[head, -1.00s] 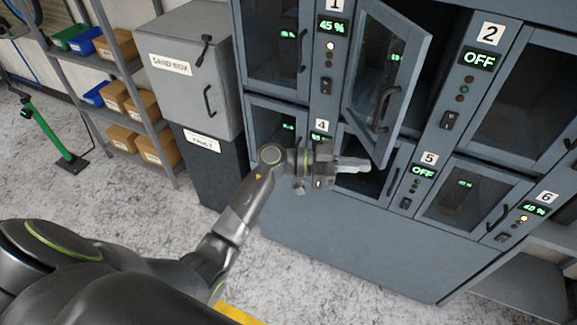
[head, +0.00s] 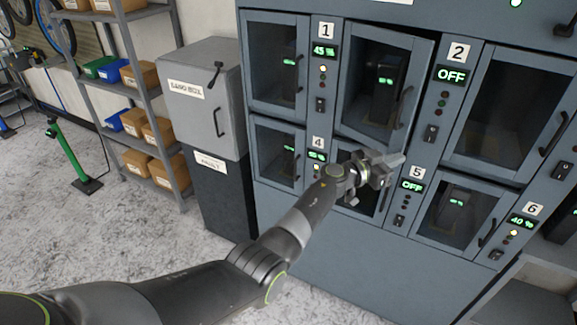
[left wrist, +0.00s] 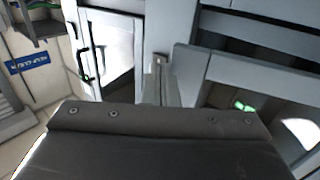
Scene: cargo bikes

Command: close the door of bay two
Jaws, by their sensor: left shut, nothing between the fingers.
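The bay two door (head: 375,84) is a grey-framed glass door in the upper middle of the locker, left of the 2 plate (head: 458,52). It stands slightly ajar, with its right edge out from the frame. Its dark handle (head: 403,106) is on the right side. My left gripper (head: 394,161) is shut and empty, at the door's lower right corner in the head view; I cannot tell whether it touches. In the left wrist view, my pale fingers (left wrist: 160,80) point at grey locker framing. My right gripper is not in view.
Other bay doors look shut, including bay one (head: 274,65) and bay six (head: 455,210). My arm passes in front of the lower middle bay. The floor in front is clear.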

